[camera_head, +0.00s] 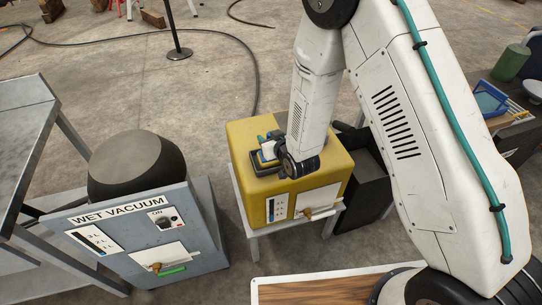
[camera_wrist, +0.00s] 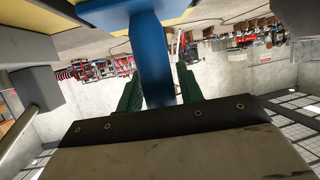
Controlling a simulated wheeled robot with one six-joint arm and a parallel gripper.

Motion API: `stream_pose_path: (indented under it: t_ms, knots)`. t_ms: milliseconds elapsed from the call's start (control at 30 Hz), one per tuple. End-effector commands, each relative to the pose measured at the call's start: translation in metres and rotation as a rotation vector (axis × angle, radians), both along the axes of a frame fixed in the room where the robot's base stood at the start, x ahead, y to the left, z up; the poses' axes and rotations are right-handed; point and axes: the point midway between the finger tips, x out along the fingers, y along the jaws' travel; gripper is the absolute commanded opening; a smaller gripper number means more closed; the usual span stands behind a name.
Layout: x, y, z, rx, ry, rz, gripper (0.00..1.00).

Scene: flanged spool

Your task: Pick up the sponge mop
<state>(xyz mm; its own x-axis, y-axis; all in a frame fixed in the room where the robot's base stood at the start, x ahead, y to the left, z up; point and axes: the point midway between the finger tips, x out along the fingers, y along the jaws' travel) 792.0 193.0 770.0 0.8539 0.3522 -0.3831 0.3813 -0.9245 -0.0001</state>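The sponge mop shows only in part. In the wrist view its blue handle (camera_wrist: 151,55) reaches down between the two green fingers of my gripper (camera_wrist: 159,82), toward the dark palm plate. The fingers stand on either side of the handle, very close to it. I cannot tell whether they press on it. In the head view my gripper is mostly hidden by my wrist. Small blue and white parts show beside it, over a dark piece on top of the yellow box (camera_head: 247,137). I cannot tell whether the mop touches the box.
The yellow box rests on a pale stand, with a dark bin (camera_head: 371,170) at its right. A grey unit labelled WET VACUUM (camera_head: 150,240) stands left, beside a metal table (camera_head: 28,120). A wooden board (camera_head: 320,288) lies in front. Open concrete floor lies behind.

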Motion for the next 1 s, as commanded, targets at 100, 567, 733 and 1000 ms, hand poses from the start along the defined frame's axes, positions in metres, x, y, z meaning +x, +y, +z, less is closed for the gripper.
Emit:
stream_pose_path:
  t_ms: [100,567,733,1000]
  knots:
    - [0.0,0.0,0.0,0.0,0.0,0.0,0.02]
    - [0.0,0.0,0.005,0.001,-0.002,0.0,0.0]
    - [0.0,0.0,0.015,0.001,-0.003,0.0,0.0]
    - [0.0,0.0,0.034,0.001,-0.003,0.001,0.0]
